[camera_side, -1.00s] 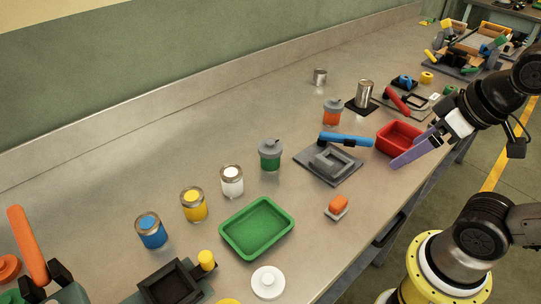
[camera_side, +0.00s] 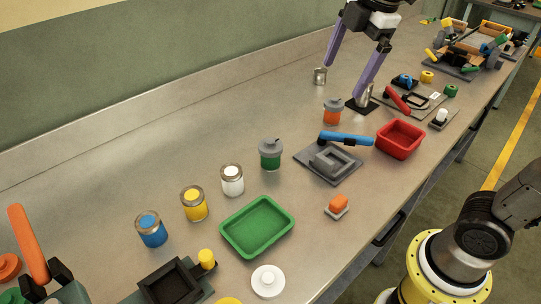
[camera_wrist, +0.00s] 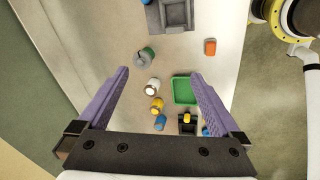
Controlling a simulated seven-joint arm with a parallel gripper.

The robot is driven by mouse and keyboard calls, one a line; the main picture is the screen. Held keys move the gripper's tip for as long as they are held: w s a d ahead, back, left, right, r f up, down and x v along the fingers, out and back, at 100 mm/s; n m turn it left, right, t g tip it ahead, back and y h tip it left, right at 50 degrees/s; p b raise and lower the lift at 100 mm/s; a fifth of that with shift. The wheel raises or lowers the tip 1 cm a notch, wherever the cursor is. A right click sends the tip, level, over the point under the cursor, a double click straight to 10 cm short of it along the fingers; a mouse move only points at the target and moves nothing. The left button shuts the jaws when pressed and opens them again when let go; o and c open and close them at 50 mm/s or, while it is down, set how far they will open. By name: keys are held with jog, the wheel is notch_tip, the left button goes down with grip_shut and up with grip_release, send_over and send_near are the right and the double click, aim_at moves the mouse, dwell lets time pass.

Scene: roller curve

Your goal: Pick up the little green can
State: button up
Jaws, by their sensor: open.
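A small green can with a grey lid (camera_side: 270,155) stands upright on the bench, between the white can and the grey blue-handled fixture. It also shows in the wrist view (camera_wrist: 147,55), above and left of the white can. My gripper (camera_side: 347,78) is open, its two long purple fingers apart and pointing down, over the far part of the bench near the silver cans. In the wrist view my gripper (camera_wrist: 160,76) has nothing between its fingertips that it touches. The can is clear of both fingers.
White (camera_side: 232,181), yellow (camera_side: 194,204) and blue (camera_side: 151,230) cans stand in a row nearer the camera. A green tray (camera_side: 224,236) lies in front of them. The blue-handled fixture (camera_side: 342,176), orange can (camera_side: 332,111) and red tray (camera_side: 400,155) are to the right. Bench behind the green can is clear.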

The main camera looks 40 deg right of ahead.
jog(key=w+a+f+n+g, duration=0.1)
jog(key=w+a+f+n, duration=0.15)
jog(key=w, duration=0.45)
jog(key=n+g, duration=0.1)
jog(key=g, duration=0.1)
send_near(270, 141)
jog(key=f, duration=0.6)
jog(key=shift+s+a+f, duration=0.1)
jog(key=shift+s, duration=0.25)
jog(key=shift+w+f, duration=0.15)
jog(key=shift+f, duration=1.3)
jog(key=shift+w+f, duration=0.15)
jog(key=shift+f, duration=1.35)
jog(key=c, duration=1.4)
jog(key=shift+r, duration=0.2)
jog(key=shift+c, duration=0.2)
